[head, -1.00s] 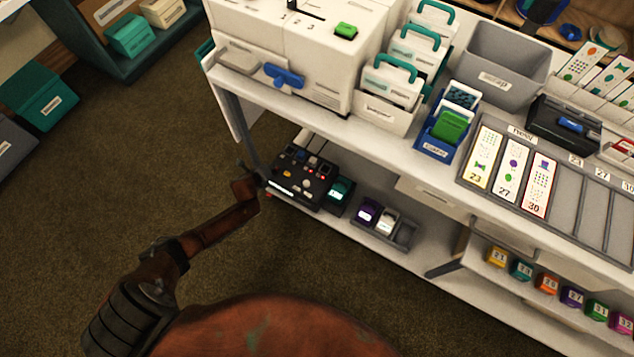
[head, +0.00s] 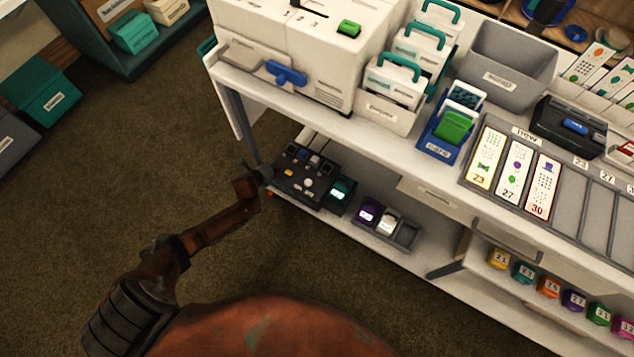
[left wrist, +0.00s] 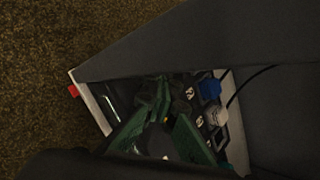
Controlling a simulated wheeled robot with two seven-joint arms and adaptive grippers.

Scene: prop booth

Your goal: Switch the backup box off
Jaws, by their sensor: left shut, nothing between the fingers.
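The backup box, seemingly the dark control box (head: 305,176) with several buttons and knobs, sits on the white lower shelf at its left end. No red lamps or bright strip show lit on it. My left gripper (head: 264,173) is shut and empty at the box's left edge; whether it touches the box I cannot tell. In the left wrist view my green fingers (left wrist: 165,115) are over the box's dark face, beside a blue knob (left wrist: 210,89) and a pale knob (left wrist: 217,115). The fingers hide part of the panel. My right gripper is not in view.
The upper shelf (head: 365,125) overhangs the box. A small red piece (left wrist: 73,91) is at the shelf's edge.

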